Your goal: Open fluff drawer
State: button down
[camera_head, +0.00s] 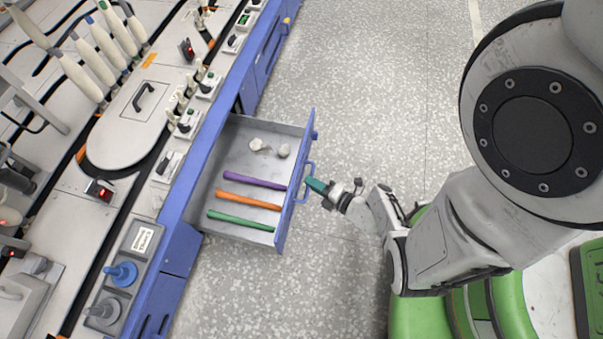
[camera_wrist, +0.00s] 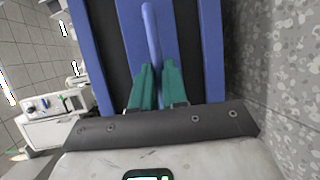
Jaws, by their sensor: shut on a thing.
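The fluff drawer (camera_head: 238,148) is pulled out from the blue-fronted bench in the head view. Its grey tray holds a purple, an orange and a green rod, and small whitish tufts (camera_head: 257,145) at its far end. The blue drawer handle (camera_head: 302,186) is on its outer front face; it also shows in the wrist view (camera_wrist: 150,35) as a blue bar. My gripper (camera_head: 318,187) is at the handle, with its teal fingers (camera_wrist: 157,86) closed around the bar. The finger contact is partly hidden in the wrist view.
The bench (camera_head: 190,185) runs along the left with bobbins (camera_head: 85,78), a round lid (camera_head: 135,120), switches and blue and grey knobs (camera_head: 121,274). Speckled floor (camera_head: 370,80) is clear to the right of the drawer.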

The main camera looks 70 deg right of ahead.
jog(key=shift+s, duration=1.2)
jog(key=c, duration=1.2)
grip_release()
jog(key=shift+o, duration=0.2)
